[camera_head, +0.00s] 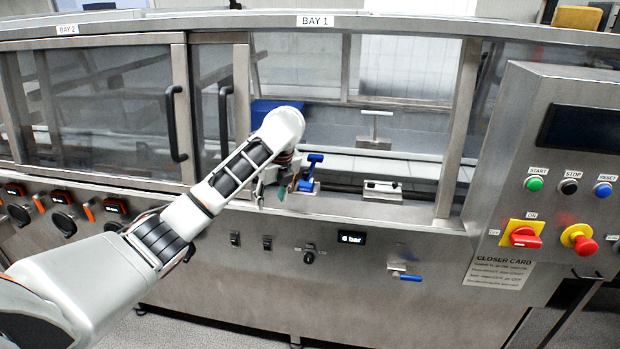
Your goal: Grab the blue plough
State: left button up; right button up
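The blue plough (309,173), a small blue piece with a T-shaped top, stands on the front ledge of the machine at the BAY 1 opening. My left gripper (271,193) reaches in from the left and points down just left of the plough. Its fingers look apart, with nothing seen between them. A small gap seems to lie between gripper and plough, but I cannot tell whether they touch. My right gripper is out of view.
A metal holder (382,190) sits on the ledge to the right. A pale T-handled piece (375,128) stands farther back inside the bay. A blue box (262,108) is partly behind my arm. The BAY 2 door (110,110) is at left, the control panel (560,170) at right.

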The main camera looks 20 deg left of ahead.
aim_at(307, 184)
jog(key=i, duration=0.9)
